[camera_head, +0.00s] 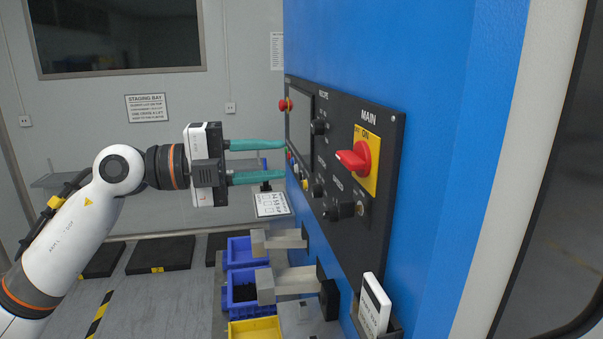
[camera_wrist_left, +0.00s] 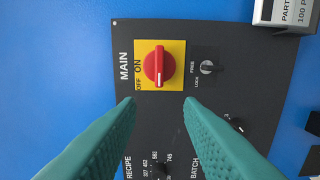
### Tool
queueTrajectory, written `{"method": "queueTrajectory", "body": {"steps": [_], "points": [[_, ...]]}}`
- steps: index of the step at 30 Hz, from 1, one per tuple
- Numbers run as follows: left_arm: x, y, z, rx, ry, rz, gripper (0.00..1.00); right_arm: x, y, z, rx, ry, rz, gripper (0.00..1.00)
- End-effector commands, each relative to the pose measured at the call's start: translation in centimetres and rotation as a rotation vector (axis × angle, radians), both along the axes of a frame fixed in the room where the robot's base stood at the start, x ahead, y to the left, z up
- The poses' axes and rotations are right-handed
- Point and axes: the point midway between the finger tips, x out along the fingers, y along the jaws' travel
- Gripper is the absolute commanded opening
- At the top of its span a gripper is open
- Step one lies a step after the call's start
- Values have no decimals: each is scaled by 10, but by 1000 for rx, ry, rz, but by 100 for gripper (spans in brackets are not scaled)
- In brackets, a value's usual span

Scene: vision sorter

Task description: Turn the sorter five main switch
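The main switch is a red rotary handle (camera_head: 355,158) on a yellow plate (camera_head: 368,177) labelled MAIN, ON and OFF, on the black control panel (camera_head: 345,115). My right gripper is not in view.
The panel also carries a red emergency button (camera_head: 285,105), several black knobs and a key switch (camera_wrist_left: 208,67). Blue bins (camera_head: 241,290) and a yellow bin (camera_head: 255,328) stand below, beside grey protruding blocks (camera_head: 290,282).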

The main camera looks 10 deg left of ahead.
Motion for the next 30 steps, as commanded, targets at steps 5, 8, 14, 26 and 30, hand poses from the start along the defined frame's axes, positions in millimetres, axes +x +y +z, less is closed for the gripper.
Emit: {"method": "queueTrajectory", "body": {"steps": [5,8,14,26,30], "points": [[-7,22,-2,0,0,1,34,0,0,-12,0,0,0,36],[-9,27,0,-1,0,1,34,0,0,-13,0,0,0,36],[-9,27,1,-2,-1,-1,34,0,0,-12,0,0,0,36],[-12,3,-20,-396,39,-14,34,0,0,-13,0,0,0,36],[0,21,-51,-767,157,154,34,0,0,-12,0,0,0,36]]}}
